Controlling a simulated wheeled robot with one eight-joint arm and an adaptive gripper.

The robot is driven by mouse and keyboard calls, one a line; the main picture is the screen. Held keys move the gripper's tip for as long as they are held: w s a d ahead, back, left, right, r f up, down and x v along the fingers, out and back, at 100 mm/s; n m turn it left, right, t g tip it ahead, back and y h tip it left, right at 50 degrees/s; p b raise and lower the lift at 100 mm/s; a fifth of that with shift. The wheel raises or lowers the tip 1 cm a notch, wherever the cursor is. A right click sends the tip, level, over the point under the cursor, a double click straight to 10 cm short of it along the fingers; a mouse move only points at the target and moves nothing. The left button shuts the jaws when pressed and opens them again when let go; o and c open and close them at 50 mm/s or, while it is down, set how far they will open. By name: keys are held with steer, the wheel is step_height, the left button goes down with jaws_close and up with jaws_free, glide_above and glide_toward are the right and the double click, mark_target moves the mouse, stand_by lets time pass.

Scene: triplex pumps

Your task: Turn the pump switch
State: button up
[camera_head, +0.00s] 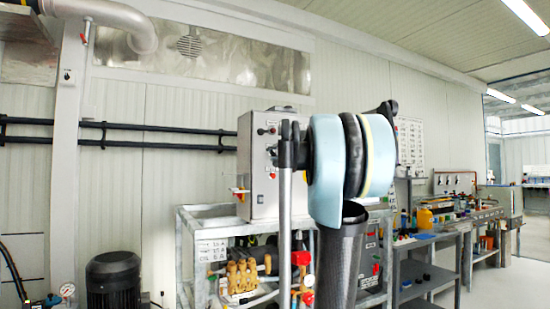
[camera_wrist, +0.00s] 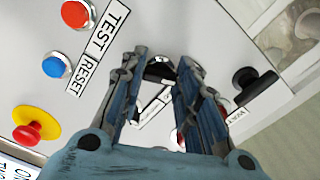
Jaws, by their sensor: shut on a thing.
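In the wrist view my gripper (camera_wrist: 160,72) faces the grey control panel (camera_wrist: 215,45) with its two fingers on either side of a black knob (camera_wrist: 160,69). The fingers are closed in on this knob, which sits under a white label, and they hide part of it. A second black knob (camera_wrist: 250,86) stands to the right, clear of the fingers. I cannot read the label that marks the pump switch. In the head view the grey control box (camera_head: 258,160) stands behind my arm, which covers its right side.
On the panel at left are a red button (camera_wrist: 75,14), a blue button (camera_wrist: 56,66) and a red emergency stop on yellow (camera_wrist: 33,128). A metal pump frame (camera_head: 205,228) stands below the box. A black motor (camera_head: 113,280) is at lower left. A workbench (camera_head: 440,235) is at right.

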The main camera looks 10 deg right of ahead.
steer(key=m, duration=1.3)
steer(key=shift+m, duration=0.3)
stand_by(0.4)
steer(key=o, duration=1.1)
steer(key=shift+c, duration=0.2)
steer(key=v, duration=1.1)
steer(key=shift+s, duration=0.35)
steer(key=shift+d, duration=0.15)
